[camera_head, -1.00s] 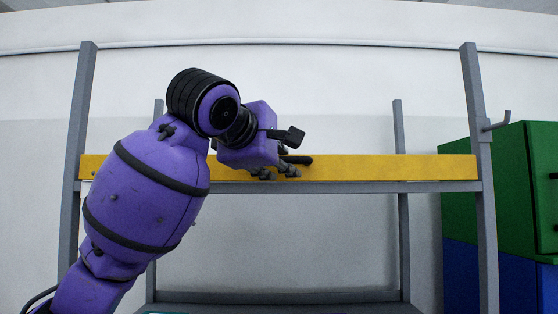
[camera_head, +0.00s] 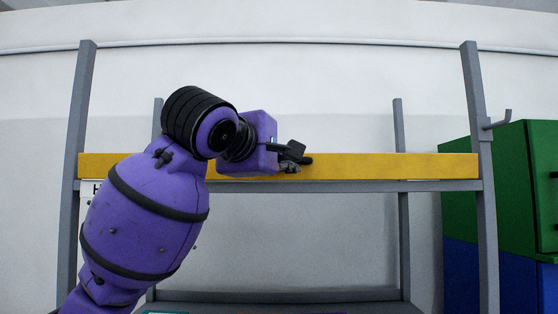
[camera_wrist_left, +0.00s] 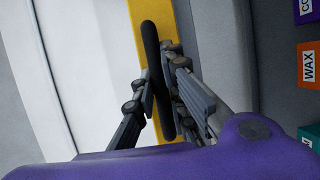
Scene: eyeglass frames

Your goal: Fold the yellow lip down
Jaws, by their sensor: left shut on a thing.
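The yellow lip (camera_head: 390,166) is a long flat bar standing upright along the front of the grey rack's shelf. It also shows in the left wrist view (camera_wrist_left: 180,20), running top to bottom. A dark rounded bar (camera_wrist_left: 151,45) lies along the lip in that view. My left gripper (camera_head: 298,160) is in front of the lip near its middle. In the left wrist view my left gripper (camera_wrist_left: 163,100) has its fingers on either side of the dark bar and is shut on it. My right gripper is in neither view.
Grey rack posts (camera_head: 76,130) stand at the left and right (camera_head: 481,150). A hook (camera_head: 498,122) sticks out from the right post. Green boxes (camera_head: 500,180) stand on blue ones (camera_head: 500,270) at the right. Labelled boxes (camera_wrist_left: 308,66) show at the wrist view's right edge.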

